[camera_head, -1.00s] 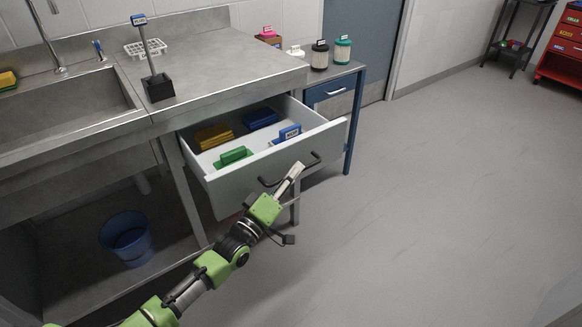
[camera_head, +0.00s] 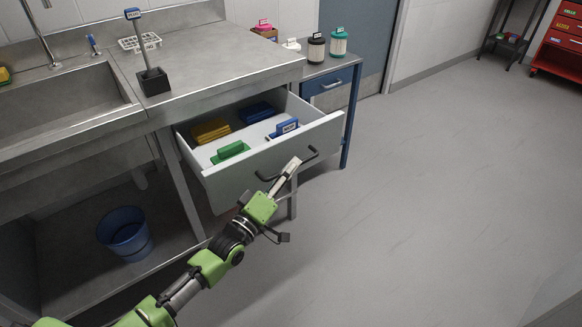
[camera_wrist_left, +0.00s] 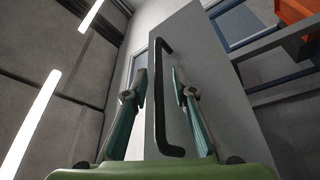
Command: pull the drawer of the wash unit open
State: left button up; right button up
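The wash unit (camera_head: 215,67) is a grey steel counter with a sink on the left. Its white-grey drawer (camera_head: 240,187) stands well out from under the counter, with its inside showing. A dark bar handle (camera_head: 313,154) is on the drawer front. My left gripper (camera_head: 292,164) is at the middle of this handle. In the left wrist view the handle (camera_wrist_left: 160,95) runs between the two fingers of my left gripper (camera_wrist_left: 160,85), with a visible gap on each side. The fingers are apart. My right gripper is not in view.
The drawer holds a yellow item (camera_head: 211,131), a green one (camera_head: 231,151) and blue ones (camera_head: 256,112). A blue bucket (camera_head: 125,234) stands below the sink. A blue cabinet (camera_head: 333,88) with canisters is beyond the drawer. The floor (camera_head: 430,200) to the right is clear.

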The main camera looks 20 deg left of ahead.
pick_arm(q)
jog(key=v, duration=1.1)
jog(key=shift+f, duration=0.1)
